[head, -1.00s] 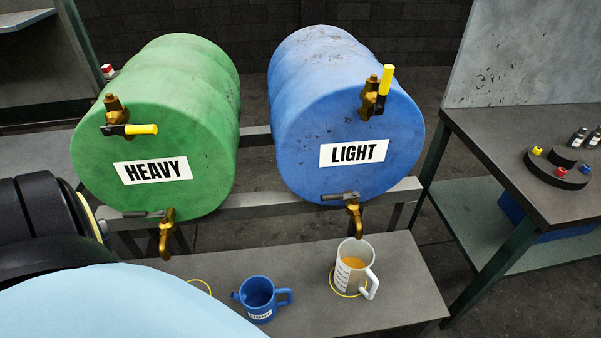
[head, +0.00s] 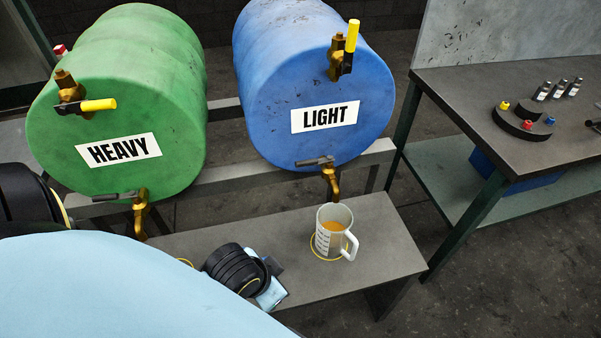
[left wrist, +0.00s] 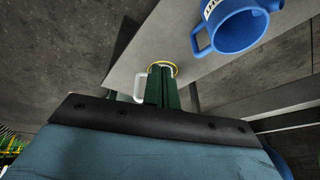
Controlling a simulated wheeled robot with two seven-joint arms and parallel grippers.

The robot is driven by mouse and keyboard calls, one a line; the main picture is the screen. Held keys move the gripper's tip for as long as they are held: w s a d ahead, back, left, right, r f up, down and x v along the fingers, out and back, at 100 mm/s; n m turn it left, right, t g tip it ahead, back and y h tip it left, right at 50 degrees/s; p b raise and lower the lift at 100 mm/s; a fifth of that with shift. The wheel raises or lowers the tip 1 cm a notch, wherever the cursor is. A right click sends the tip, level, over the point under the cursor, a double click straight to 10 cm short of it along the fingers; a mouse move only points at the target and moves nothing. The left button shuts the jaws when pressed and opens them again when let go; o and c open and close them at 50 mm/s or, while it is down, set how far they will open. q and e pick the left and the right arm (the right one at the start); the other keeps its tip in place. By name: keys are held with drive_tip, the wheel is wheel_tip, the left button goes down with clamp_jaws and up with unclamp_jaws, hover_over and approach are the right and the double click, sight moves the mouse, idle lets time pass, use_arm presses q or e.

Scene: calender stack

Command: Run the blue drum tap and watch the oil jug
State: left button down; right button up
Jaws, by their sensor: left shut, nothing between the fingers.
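The blue drum (head: 320,85), labelled LIGHT, lies on its side on a rack. Its lower tap (head: 330,182) has a grey lever pointing left; no stream shows below it. The clear oil jug (head: 333,232) stands upright beneath the tap in a yellow ring, partly filled with amber oil. My left gripper (head: 275,266) is low over the bench, left of the jug. In the left wrist view its green fingers (left wrist: 164,72) are together and empty, hiding most of the jug; its white handle (left wrist: 140,86) shows beside them. My right gripper is not in view.
A blue jug (left wrist: 235,25) is at the upper right in the left wrist view, hidden behind my arm in the head view. The green HEAVY drum (head: 120,105) is at the left. A side table (head: 480,120) with small bottles stands at the right.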

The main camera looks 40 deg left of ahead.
sight(314, 161)
use_arm(q)
drive_tip(key=w+a+r+m+t+h, duration=0.6)
drive_tip(key=w+a+r+m+t, duration=0.45)
drive_tip(key=m, duration=0.65)
drive_tip(key=w+d+f+t+b, duration=0.1)
drive_tip(key=w+d, duration=0.1)
drive_tip(key=w, duration=0.9)
drive_tip(key=shift+w, duration=0.25)
